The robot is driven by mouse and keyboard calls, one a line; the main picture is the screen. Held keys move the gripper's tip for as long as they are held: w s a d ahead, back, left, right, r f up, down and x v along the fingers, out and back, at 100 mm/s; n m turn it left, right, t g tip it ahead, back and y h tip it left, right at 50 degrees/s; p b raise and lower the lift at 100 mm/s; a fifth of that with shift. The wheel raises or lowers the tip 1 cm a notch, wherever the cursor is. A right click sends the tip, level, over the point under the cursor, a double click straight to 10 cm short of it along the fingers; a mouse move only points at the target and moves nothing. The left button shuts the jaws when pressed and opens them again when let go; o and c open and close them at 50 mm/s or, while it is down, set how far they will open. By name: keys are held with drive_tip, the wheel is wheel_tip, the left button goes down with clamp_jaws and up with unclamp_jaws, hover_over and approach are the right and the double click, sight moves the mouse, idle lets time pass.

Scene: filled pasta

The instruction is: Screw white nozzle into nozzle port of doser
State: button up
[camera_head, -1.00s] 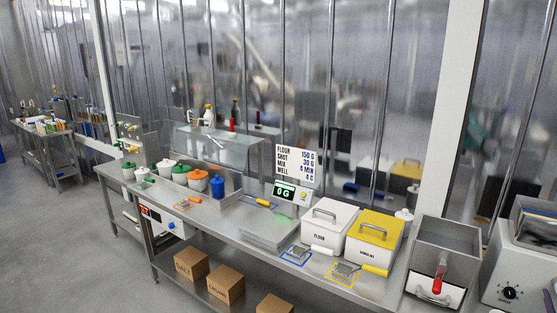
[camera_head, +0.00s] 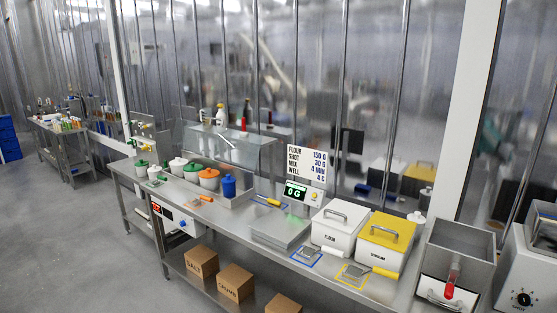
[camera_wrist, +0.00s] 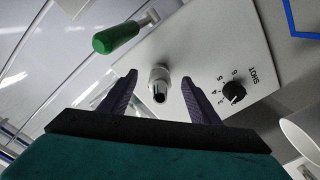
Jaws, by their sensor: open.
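My gripper (camera_wrist: 160,77) shows in the wrist view with its two dark fingers spread apart and nothing seen held between them. In the picture, a short metallic cylindrical port (camera_wrist: 159,86) with a dark opening lies between the fingertips; I cannot tell the depth gap. It stands out from a pale panel, which appears to be the doser (camera_wrist: 205,45). A black dial (camera_wrist: 233,92) marked SHOT is to its right, and a green-gripped lever (camera_wrist: 118,37) is to its upper left. I cannot make out a white nozzle in either view. My gripper does not show in the head view.
A white round-rimmed object (camera_wrist: 301,137) is at the wrist view's right edge. In the head view, a long steel bench (camera_head: 210,213) carries lidded pots, a white flour bin (camera_head: 332,229), a yellow-lidded bin (camera_head: 384,239) and a scale display (camera_head: 296,191). Open floor (camera_head: 60,235) lies at left.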

drive_tip(key=shift+a, duration=0.1)
drive_tip(key=v, duration=0.7)
idle(0.8)
idle(0.3)
